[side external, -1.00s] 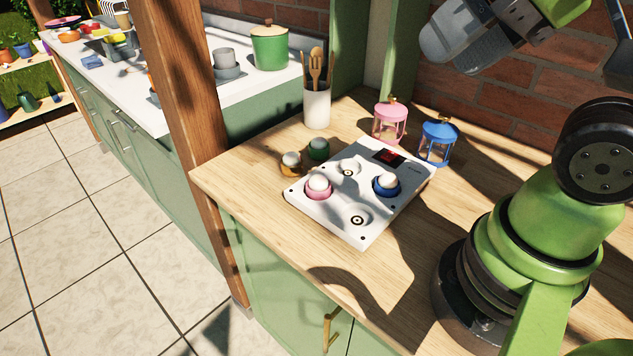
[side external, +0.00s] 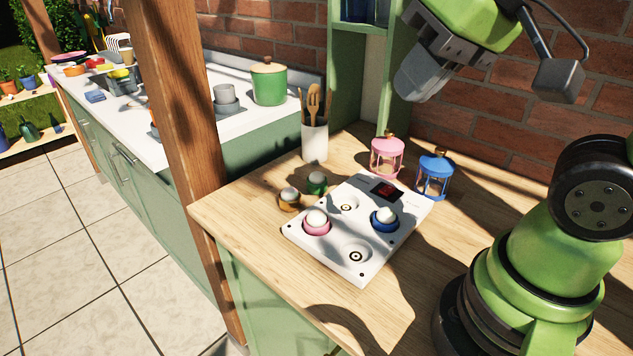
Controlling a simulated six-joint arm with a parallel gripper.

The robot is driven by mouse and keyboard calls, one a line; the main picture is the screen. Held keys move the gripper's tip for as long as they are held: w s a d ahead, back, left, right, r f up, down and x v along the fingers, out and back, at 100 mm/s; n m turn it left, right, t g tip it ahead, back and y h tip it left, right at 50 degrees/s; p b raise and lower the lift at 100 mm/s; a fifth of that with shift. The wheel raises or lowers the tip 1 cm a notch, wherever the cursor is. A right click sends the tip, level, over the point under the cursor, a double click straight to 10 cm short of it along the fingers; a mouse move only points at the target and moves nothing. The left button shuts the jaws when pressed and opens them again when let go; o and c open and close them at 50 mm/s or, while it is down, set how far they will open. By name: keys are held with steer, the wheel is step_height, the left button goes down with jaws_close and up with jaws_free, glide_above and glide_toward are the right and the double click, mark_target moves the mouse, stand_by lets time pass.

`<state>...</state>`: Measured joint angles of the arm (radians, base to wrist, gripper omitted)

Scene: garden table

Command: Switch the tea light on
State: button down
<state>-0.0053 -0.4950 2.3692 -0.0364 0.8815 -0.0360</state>
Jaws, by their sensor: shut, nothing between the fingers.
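No tea light can be told for sure. A pink lantern-like holder (side external: 387,158) and a blue one (side external: 434,174) stand on the wooden counter behind a white board; what is inside them is too small to make out. On the board (side external: 335,262), a pink cup (side external: 317,228) and a blue cup (side external: 384,223) each hold a white rounded thing. My gripper (side external: 418,85) is shut and empty, high above the counter and apart from everything. In the picture it shows above the two lanterns, pointing down and left.
The board has a small red display (side external: 385,190) and bare round wells. A brown cup (side external: 289,201) and a green cup (side external: 317,182) stand left of it. A utensil pot (side external: 315,143) is behind. A wooden post (side external: 180,110) rises at the left. The front counter is clear.

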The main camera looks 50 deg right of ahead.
steer(key=w+f+n+g, duration=0.2)
steer(key=w+f+g, duration=0.1)
steer(key=w+f, duration=0.55)
steer(key=n+g+h, duration=0.2)
steer(key=g, duration=0.1)
glide_toward(317, 213)
steer(key=shift+d, duration=0.1)
steer(key=shift+f, duration=3.25)
steer(key=shift+f, duration=0.75)
step_height(317, 213, up, 8)
